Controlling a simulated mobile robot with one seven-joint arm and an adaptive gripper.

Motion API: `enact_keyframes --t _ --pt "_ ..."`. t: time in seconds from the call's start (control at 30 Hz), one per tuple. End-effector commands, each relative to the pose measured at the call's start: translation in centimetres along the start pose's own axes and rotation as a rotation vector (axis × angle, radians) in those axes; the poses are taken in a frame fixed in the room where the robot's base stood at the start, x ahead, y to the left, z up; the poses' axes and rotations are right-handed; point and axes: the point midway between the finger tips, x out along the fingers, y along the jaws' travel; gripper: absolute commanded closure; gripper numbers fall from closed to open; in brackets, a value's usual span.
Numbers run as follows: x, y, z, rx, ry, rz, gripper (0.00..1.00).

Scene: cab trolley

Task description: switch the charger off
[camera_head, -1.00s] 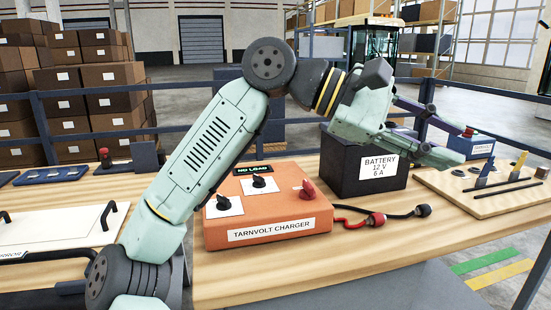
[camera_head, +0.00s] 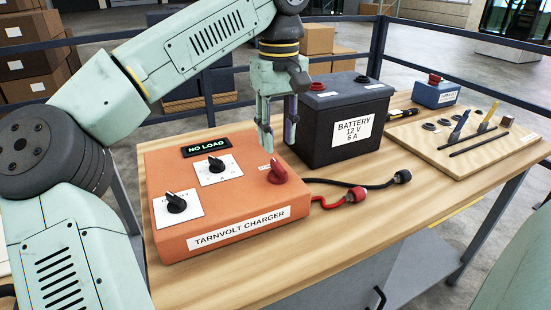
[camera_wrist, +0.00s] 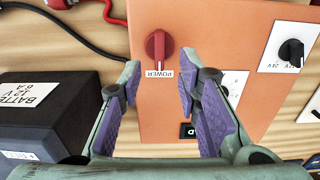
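The orange charger (camera_head: 225,222), labelled TARNVOLT CHARGER, sits on the wooden bench. Its display (camera_head: 206,147) reads NO LOAD. The red power knob (camera_head: 277,171) is at its right side; in the wrist view the red knob (camera_wrist: 159,47) shows with its POWER label beside it. My gripper (camera_head: 277,143) points down above the charger's right back part, close to the knob. In the wrist view my gripper (camera_wrist: 158,85) is open, its fingers apart with nothing between them, and the knob lies just beyond the fingertips. I see no contact with the knob.
Two black dials (camera_head: 177,203) (camera_head: 216,164) are on the charger's top. The black battery (camera_head: 340,120) stands close to the right of my gripper. Red and black leads (camera_head: 350,197) lie loose on the bench. A wooden board with tools (camera_head: 465,145) is at the right.

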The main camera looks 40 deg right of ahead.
Motion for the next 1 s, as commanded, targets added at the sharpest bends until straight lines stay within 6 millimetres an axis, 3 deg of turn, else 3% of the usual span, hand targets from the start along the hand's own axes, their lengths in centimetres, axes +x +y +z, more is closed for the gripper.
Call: enact_keyframes --t 0.2,0.4,0.73,1.0 --pt "4.1 -0.1 0.1 0.000 -0.004 0.000 0.69" --pt "6.0 0.0 0.1 0.000 -0.001 0.002 0.69" --pt "6.4 0.0 0.1 0.000 -0.001 0.003 0.69" --pt "6.4 0.0 0.1 0.000 -0.001 0.003 0.86"
